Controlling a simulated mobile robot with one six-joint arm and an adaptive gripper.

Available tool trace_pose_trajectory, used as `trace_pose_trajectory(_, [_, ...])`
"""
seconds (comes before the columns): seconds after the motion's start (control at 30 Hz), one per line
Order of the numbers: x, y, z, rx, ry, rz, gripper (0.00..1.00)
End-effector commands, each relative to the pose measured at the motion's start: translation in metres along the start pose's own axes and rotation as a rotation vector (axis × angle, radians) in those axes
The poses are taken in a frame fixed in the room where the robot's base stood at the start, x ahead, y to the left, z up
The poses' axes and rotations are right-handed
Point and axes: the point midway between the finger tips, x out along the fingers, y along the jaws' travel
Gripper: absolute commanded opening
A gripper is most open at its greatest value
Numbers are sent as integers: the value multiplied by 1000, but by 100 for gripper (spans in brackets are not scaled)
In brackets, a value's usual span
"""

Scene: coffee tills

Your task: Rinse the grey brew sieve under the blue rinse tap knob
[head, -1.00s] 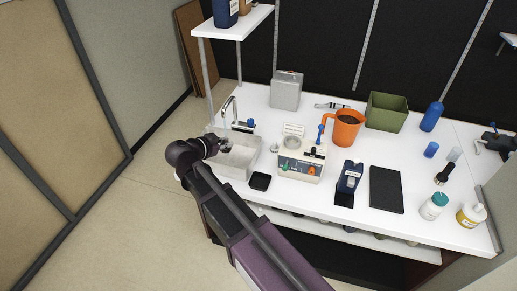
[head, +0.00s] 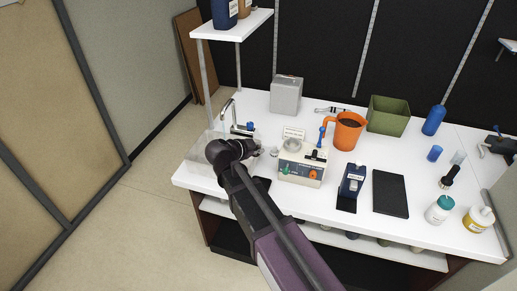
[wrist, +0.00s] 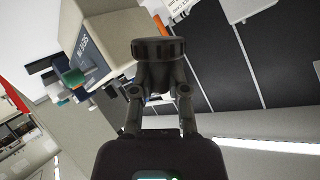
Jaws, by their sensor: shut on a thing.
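My gripper (wrist: 160,88) is shut on a round dark grey piece with a ridged rim, which looks like the brew sieve (wrist: 158,48). In the head view my gripper (head: 257,149) is at the right edge of the sink (head: 197,160), left of the brewing machine (head: 303,165). The tap (head: 230,108) stands behind the sink. The blue rinse tap knob (head: 250,126) is just right of the tap, behind my gripper. I cannot tell whether water runs.
A small grey round piece (head: 273,151) stands left of the machine. The machine, with green and orange knobs (wrist: 75,78), is close in the wrist view.

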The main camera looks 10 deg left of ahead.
Motion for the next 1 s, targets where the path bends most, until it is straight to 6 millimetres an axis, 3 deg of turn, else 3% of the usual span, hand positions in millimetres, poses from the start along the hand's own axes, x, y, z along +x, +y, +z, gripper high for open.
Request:
trace_pose_trajectory(0.37, [0,-8,8,-2,0,-1,0])
trace_pose_trajectory(1.0, [0,-40,39,-2,-1,-1,0])
